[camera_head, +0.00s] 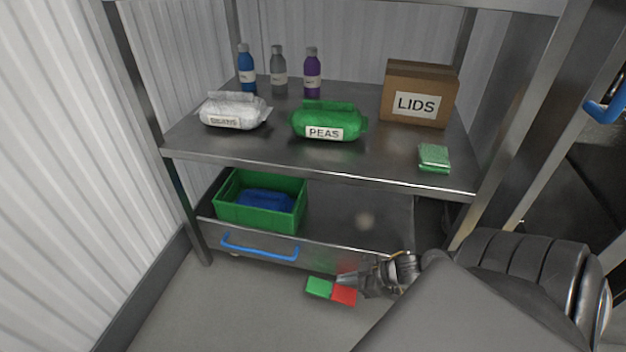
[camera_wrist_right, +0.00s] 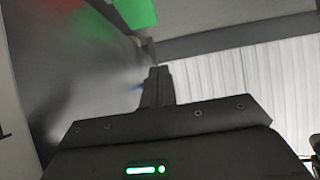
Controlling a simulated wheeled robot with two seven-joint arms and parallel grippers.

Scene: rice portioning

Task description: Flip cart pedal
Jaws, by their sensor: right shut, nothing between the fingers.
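The pedal (camera_head: 319,288) is a flat two-part plate, green on its left half and red on its right half. It sits low in front of the steel cart (camera_head: 335,262), near the floor. My right gripper (camera_head: 342,281) is shut and empty. Its tip is right at the pedal, over or beside the red half; I cannot tell whether it touches. In the right wrist view my shut fingers (camera_wrist_right: 156,74) point up, with the green half (camera_wrist_right: 136,12) and a red patch at the top left. My left gripper is out of view.
The cart has a blue handle (camera_head: 260,248) and carries a green bin (camera_head: 262,217) with something blue inside. The shelf (camera_head: 260,150) above holds bottles, a white bag, a green peas bag (camera_head: 325,117), a lids box (camera_head: 418,92) and a green sponge (camera_head: 434,157). Bare floor lies at the lower left.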

